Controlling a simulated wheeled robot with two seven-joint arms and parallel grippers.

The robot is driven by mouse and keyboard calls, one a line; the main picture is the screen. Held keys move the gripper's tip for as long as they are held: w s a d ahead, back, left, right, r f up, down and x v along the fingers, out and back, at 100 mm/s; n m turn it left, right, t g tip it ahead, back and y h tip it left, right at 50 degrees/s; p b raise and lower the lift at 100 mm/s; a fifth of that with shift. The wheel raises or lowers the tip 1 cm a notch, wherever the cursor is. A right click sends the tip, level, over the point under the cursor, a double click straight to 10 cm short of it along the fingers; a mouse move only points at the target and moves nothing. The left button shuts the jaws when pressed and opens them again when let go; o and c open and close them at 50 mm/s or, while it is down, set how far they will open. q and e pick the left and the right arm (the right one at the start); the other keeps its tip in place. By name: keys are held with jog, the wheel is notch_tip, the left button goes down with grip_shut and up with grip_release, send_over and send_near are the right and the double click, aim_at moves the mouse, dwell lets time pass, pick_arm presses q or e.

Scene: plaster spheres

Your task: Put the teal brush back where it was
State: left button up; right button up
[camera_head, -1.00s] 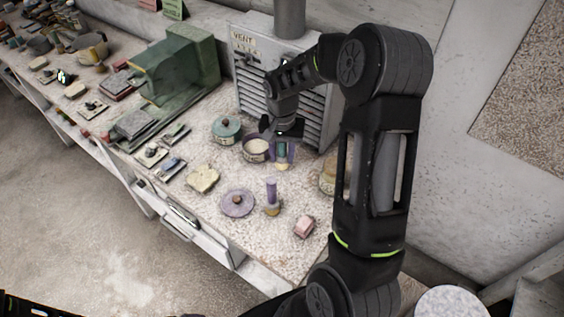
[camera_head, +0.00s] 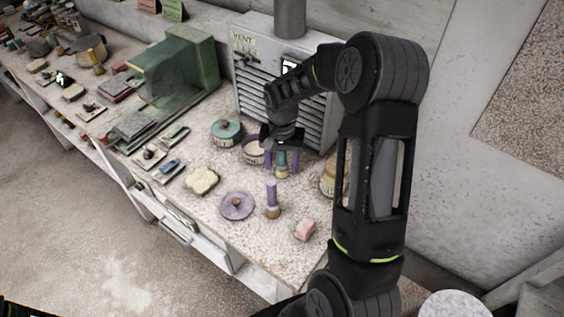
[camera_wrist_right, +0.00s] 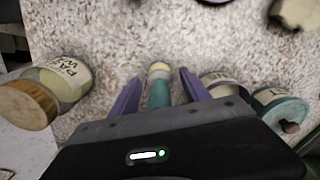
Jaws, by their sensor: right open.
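The teal brush (camera_head: 281,166) is on the speckled worktop in front of the vent box, bristle end down as far as I can tell. My right gripper (camera_head: 281,165) is above it with its purple fingers open, one on each side. In the right wrist view the teal handle and pale end of the brush (camera_wrist_right: 159,88) lie between the spread fingers (camera_wrist_right: 157,92), with a gap on both sides. The gripper body hides the handle's top. My left gripper is not in view.
A purple open tin (camera_head: 252,150) and teal lidded tin (camera_head: 226,131) stand left of the gripper. A labelled jar (camera_head: 328,181) is to its right. A purple brush (camera_head: 272,199), purple lid (camera_head: 237,206), pink block (camera_head: 305,229) and yellow sponge (camera_head: 202,180) are nearer the front.

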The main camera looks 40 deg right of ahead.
jog(key=shift+r, duration=0.15)
notch_tip(320, 180, up, 12)
jog(key=shift+r+b, duration=0.1)
jog(key=shift+b, duration=0.65)
